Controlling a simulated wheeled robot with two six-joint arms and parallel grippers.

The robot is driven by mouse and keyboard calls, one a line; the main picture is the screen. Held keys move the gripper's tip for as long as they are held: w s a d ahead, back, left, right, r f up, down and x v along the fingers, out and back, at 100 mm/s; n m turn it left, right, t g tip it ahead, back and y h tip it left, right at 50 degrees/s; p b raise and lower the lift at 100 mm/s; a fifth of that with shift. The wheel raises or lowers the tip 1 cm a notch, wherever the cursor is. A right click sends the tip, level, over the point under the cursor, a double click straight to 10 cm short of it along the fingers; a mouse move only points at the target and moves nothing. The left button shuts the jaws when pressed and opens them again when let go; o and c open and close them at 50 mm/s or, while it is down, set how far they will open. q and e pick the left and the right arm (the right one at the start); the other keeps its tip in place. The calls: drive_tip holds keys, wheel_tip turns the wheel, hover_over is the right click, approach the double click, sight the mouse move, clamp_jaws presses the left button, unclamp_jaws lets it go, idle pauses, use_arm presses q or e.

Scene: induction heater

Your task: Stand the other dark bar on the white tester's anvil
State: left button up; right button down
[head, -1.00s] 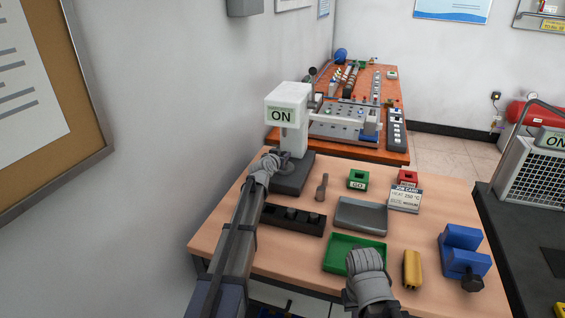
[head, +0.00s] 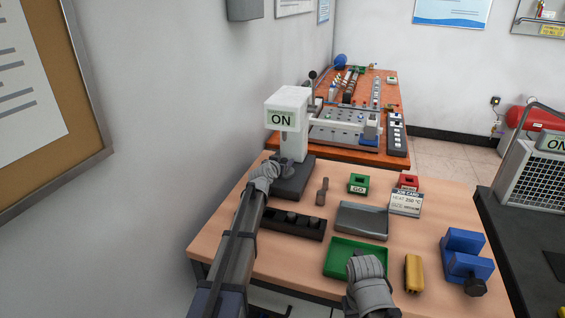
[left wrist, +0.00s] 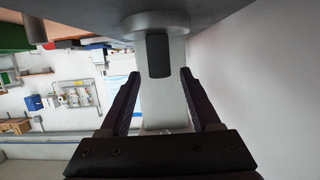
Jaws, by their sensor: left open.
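The white tester (head: 288,108) stands at the table's back left on a dark base, its display reading ON. In the left wrist view, which is upside down, a dark bar (left wrist: 158,56) stands with one end on the round grey anvil (left wrist: 150,20), before the tester's white column (left wrist: 160,108). My left gripper (left wrist: 160,76) is open, its fingertips on either side of the bar's free end, with gaps showing. In the head view my left gripper (head: 287,174) is at the tester base and hides the bar. My right gripper (head: 364,268) is over the green tray; its fingers are hidden.
A dark rack (head: 284,223) lies in front of the tester. A grey tray (head: 362,219), green tray (head: 342,258), GO block (head: 358,183), job card (head: 405,203), yellow block (head: 414,272) and blue vise (head: 465,262) share the table. The wall is close at left.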

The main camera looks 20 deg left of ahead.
use_arm(q)
drive_tip(key=shift+r, duration=0.1)
drive_tip(key=shift+r+p, duration=0.2)
drive_tip(key=shift+p, duration=0.1)
drive_tip(key=shift+s+r, duration=0.2)
drive_tip(key=p+v, duration=0.3)
drive_tip(key=v, duration=0.8)
drive_tip(key=shift+s, duration=0.3)
